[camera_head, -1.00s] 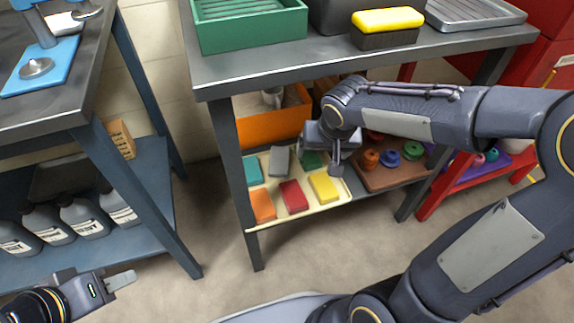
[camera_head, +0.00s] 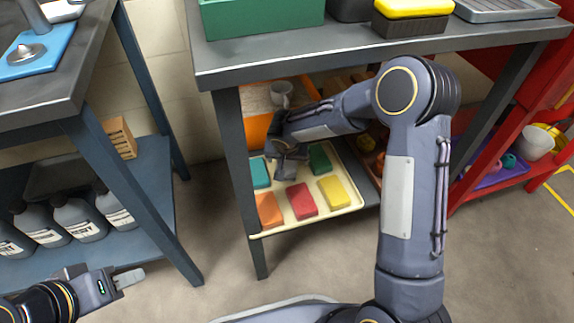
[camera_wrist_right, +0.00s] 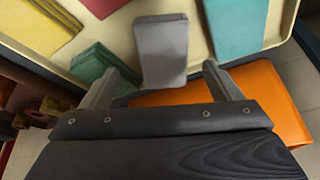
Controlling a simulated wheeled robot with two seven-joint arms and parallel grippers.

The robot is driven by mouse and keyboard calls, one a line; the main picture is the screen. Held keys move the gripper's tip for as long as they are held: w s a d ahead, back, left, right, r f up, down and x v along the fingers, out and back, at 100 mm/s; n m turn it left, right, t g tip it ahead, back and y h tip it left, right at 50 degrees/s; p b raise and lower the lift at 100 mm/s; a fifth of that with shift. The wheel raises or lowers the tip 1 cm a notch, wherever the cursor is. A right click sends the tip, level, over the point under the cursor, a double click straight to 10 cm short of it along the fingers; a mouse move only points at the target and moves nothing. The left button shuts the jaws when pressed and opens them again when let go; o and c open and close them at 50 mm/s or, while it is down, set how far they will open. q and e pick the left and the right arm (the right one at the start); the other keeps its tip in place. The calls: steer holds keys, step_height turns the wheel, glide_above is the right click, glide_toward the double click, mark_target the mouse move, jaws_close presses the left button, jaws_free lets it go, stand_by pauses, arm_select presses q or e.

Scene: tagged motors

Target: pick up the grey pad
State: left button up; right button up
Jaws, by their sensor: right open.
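The grey pad (camera_wrist_right: 162,48) lies on the cream tray (camera_wrist_right: 202,48) in the right wrist view, between a green pad (camera_wrist_right: 95,65) and a teal pad (camera_wrist_right: 236,25). My right gripper (camera_wrist_right: 160,80) is open, its two fingers reaching to either side of the pad's near end. I cannot tell how high the fingers are above the tray. In the head view my right gripper (camera_head: 286,172) hangs over the tray (camera_head: 330,213) on the lower shelf and hides the grey pad. My left gripper (camera_head: 128,278) is at the lower left, away from the tray; its finger gap is not clear.
The tray also holds a red pad (camera_head: 301,200), an orange pad (camera_head: 269,210) and a yellow pad (camera_head: 334,190). An orange bin (camera_head: 257,128) stands behind it. The upper table top (camera_head: 300,60) and a front leg (camera_head: 240,190) bound the shelf space.

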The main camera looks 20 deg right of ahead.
mark_target(287, 163)
steer(key=b+x, duration=0.2)
steer(key=x, duration=0.4)
steer(key=shift+w+a, duration=0.15)
steer(key=shift+w, duration=0.05)
steer(key=shift+r, duration=0.1)
steer(key=c, duration=1.2)
steer(key=shift+o, duration=0.2)
steer(key=shift+r, duration=0.1)
step_height(287, 163, up, 4)
steer(key=shift+s+f+p, duration=0.1)
steer(key=shift+p, duration=0.65)
steer(key=s+a+r+p, duration=0.2)
steer(key=s+r+p, duration=0.1)
steer(key=s+r, duration=0.6)
steer(key=s, duration=0.4)
steer(key=shift+s+a, duration=0.3)
